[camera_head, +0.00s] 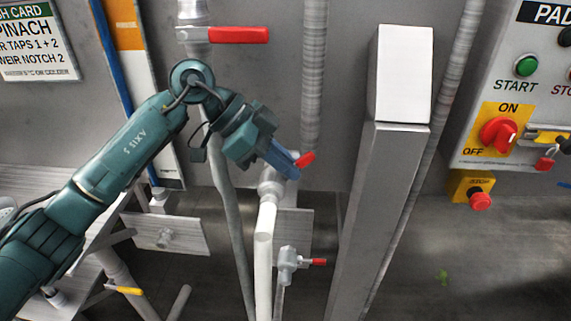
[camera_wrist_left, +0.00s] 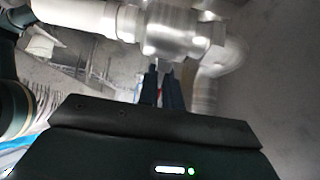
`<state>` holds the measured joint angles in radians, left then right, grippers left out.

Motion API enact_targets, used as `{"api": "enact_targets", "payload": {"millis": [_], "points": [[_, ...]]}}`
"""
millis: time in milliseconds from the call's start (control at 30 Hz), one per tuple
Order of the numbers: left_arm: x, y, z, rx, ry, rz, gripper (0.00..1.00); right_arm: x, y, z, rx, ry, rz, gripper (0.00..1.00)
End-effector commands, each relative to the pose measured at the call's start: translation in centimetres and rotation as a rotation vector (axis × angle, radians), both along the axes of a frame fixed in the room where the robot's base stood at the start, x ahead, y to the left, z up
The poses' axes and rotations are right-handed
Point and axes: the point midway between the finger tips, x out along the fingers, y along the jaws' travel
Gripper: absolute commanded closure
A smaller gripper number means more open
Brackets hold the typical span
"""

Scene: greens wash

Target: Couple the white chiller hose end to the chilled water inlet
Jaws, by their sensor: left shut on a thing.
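The white hose (camera_head: 264,262) rises to a silver fitting (camera_head: 272,185) low on the grey wall. In the left wrist view, the white hose end (camera_wrist_left: 75,14) meets the metal valve body (camera_wrist_left: 172,28) in line, with no clear gap. I cannot tell whether the joint is locked. A red lever (camera_head: 305,159) sticks out above the fitting. My left gripper (camera_head: 287,163) has its blue fingers shut at this lever, whose held part is hidden. The fingers (camera_wrist_left: 163,85) also show close together below the valve body. My right gripper is not in view.
A smaller red-handled valve (camera_head: 288,262) stands just right of the hose. Another red lever valve (camera_head: 238,35) is higher up. A grey post (camera_head: 385,180) and a control panel (camera_head: 510,100) stand to the right. A bench (camera_head: 60,185) is at left.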

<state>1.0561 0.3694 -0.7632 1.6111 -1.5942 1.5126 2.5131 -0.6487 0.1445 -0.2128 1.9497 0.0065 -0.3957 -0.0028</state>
Motion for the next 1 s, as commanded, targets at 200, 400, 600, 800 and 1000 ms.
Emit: {"api": "enact_targets", "payload": {"millis": [200,400,600,800,1000], "points": [[0.6,-0.1,0.1,-0.002,-0.001,-0.001,1.0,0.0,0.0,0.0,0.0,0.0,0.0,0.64],[1.1,-0.1,0.1,-0.002,-0.001,0.0,1.0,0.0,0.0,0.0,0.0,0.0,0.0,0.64],[1.6,-0.1,0.1,-0.002,-0.002,0.001,1.0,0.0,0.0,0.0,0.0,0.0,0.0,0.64],[1.9,-0.1,0.1,-0.002,-0.003,0.004,0.91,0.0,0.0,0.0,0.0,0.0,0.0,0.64],[1.8,-0.1,0.1,-0.001,-0.002,0.002,0.75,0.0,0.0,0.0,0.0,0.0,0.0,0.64]]}}
